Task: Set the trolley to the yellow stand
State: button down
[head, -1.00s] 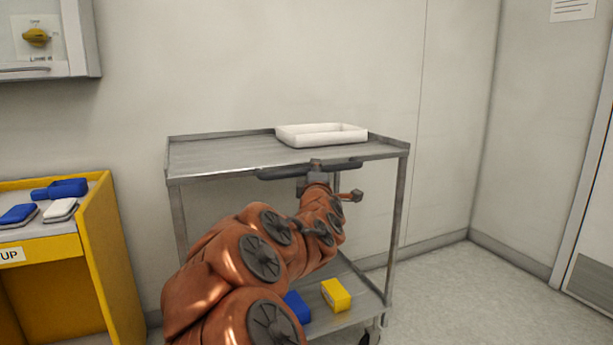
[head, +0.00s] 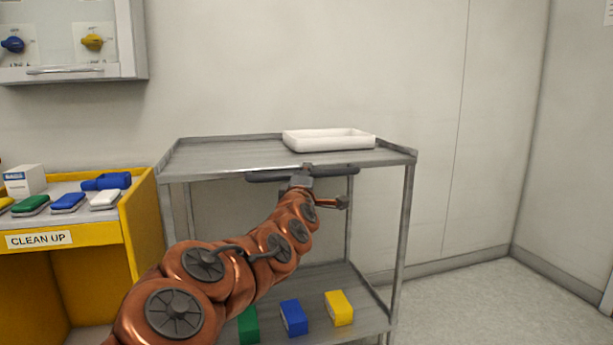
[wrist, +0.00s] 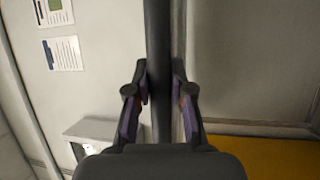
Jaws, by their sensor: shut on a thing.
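The grey metal trolley (head: 215,158) stands by the back wall in the head view. Its dark push handle (head: 335,170) runs along the near edge of the top shelf. My gripper (head: 303,177) is at the middle of this handle. In the wrist view my gripper (wrist: 160,105) has its fingers on both sides of the dark handle bar (wrist: 158,45), shut on it. The yellow stand (head: 142,222), labelled CLEAN UP, is at the left, beside the trolley. My arm hides part of the trolley's lower left.
A white tray (head: 330,148) lies on the top shelf. Green, blue (head: 293,318) and yellow boxes (head: 339,308) sit on the lower shelf. A wall cabinet (head: 70,70) hangs above the stand. Free floor (head: 470,310) lies at the right.

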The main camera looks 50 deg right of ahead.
jog(key=shift+a, duration=0.1)
jog(key=c, duration=1.4)
grip_release()
jog(key=shift+w+a, duration=0.1)
jog(key=o, duration=0.4)
jog(key=shift+s+a, duration=0.2)
jog(key=shift+a, duration=0.2)
jog(key=shift+v, duration=3.3)
jog(key=shift+s+d+f, duration=0.15)
